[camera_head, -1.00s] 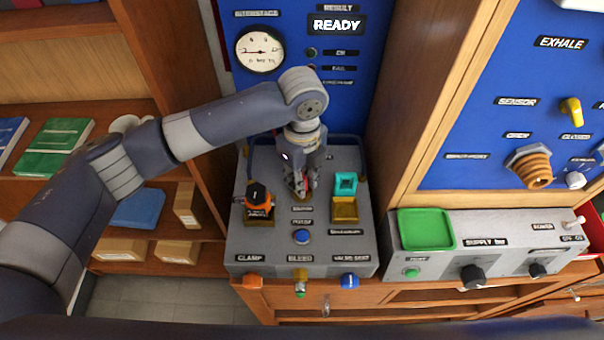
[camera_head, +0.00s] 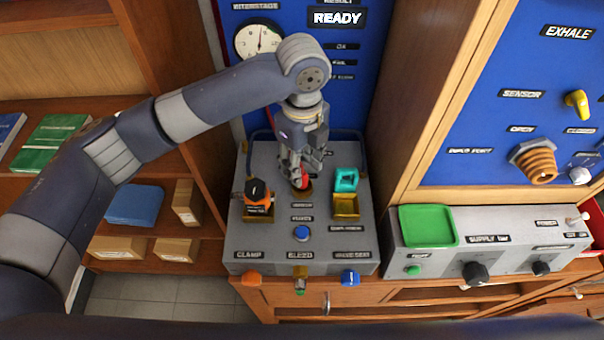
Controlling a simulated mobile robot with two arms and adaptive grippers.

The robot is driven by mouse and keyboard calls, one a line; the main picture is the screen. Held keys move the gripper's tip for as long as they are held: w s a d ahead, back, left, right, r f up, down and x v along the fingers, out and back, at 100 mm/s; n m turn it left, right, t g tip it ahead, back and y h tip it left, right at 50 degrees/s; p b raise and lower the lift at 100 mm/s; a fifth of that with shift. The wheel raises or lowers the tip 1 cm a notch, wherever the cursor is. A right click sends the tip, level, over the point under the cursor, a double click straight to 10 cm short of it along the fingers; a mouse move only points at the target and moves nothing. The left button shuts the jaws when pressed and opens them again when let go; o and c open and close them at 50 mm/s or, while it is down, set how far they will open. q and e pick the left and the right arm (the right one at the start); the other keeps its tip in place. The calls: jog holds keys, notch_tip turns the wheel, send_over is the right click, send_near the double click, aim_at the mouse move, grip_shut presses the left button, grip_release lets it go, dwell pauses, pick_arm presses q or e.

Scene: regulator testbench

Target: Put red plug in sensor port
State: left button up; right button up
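The red plug (camera_head: 302,178) is at the middle of the grey bench top, at a small gold-coloured fitting, apparently standing in it. How far it is seated is hidden. My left gripper (camera_head: 305,163) is just above and around the plug's top, pointing down, with its fingers spread apart. Whether a finger touches the plug cannot be told. The small labels in front of the fitting are too blurred to read surely. My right gripper is out of view.
An orange-and-black part (camera_head: 258,192) stands left of the plug. A teal ring-like part (camera_head: 346,180) sits at a gold block (camera_head: 345,206) on the right. A blue button (camera_head: 302,233) is in front. A green tray (camera_head: 428,226) lies on the supply box.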

pick_arm(q)
notch_tip(320, 180, up, 8)
jog(key=b, duration=0.1)
jog(key=shift+b, duration=0.35)
